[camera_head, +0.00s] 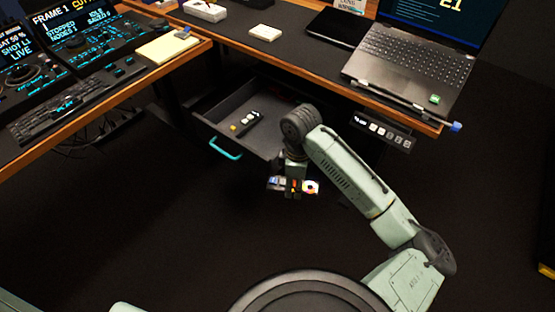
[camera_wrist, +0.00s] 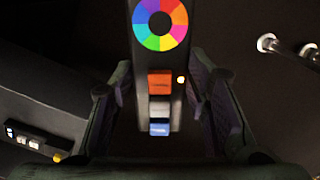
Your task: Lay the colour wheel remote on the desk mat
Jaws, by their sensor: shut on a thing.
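The colour wheel remote (camera_wrist: 159,65) is a dark bar with a rainbow ring at one end and orange, grey and blue buttons. My gripper (camera_wrist: 160,95) is shut on it, with one finger on each side of the bar. In the head view, my gripper (camera_head: 293,184) hangs in front of the open drawer, and the remote's colour ring (camera_head: 311,187) shows at its right. The remote is clear of the desk. The desk top is dark, and I cannot tell the edges of a desk mat on it.
An open drawer (camera_head: 205,128) with a turquoise handle (camera_head: 225,149) holds another dark remote (camera_head: 246,122). A laptop (camera_head: 410,57) stands on the desk, with a pen-like bar (camera_head: 405,102) along its front. A white block (camera_head: 265,33) and a black flat item (camera_head: 334,29) lie left of the laptop.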

